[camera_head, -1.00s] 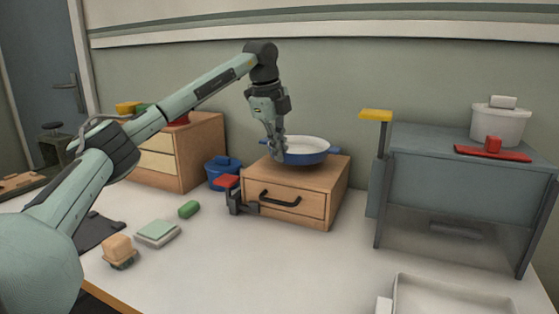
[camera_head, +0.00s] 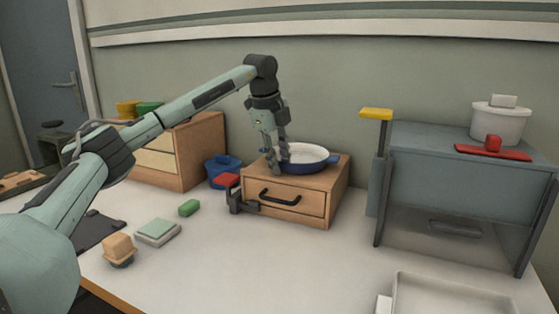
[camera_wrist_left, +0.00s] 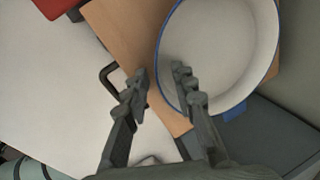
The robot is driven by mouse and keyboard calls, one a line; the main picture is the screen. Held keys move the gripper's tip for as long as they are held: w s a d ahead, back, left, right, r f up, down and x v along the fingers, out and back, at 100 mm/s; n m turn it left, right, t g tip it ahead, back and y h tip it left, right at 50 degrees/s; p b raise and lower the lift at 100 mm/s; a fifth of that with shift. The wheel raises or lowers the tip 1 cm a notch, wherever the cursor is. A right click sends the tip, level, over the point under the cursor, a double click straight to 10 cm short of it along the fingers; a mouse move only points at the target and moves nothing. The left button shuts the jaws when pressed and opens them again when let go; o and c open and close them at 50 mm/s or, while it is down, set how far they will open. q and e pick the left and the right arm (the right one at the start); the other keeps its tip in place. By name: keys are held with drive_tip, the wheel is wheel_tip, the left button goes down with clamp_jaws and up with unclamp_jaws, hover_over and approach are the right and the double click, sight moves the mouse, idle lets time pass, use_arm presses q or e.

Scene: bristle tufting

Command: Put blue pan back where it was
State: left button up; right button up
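My left gripper (camera_head: 277,163) is at the pan's left edge, pointing down. In the left wrist view the left gripper (camera_wrist_left: 160,82) has its fingers apart, one over the inside of the pan and one outside the rim, with a gap visible. My right gripper is not in view.
A grey cabinet (camera_head: 450,185) with a white pot (camera_head: 498,122) and red lid-like piece (camera_head: 492,150) stands at right. A blue pot (camera_head: 222,170) and larger wooden drawer unit (camera_head: 205,145) stand left. A white tray (camera_head: 455,292) is at front right. The middle of the table is clear.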

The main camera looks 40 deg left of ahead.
use_arm(q)
drive_tip(key=v, duration=1.2)
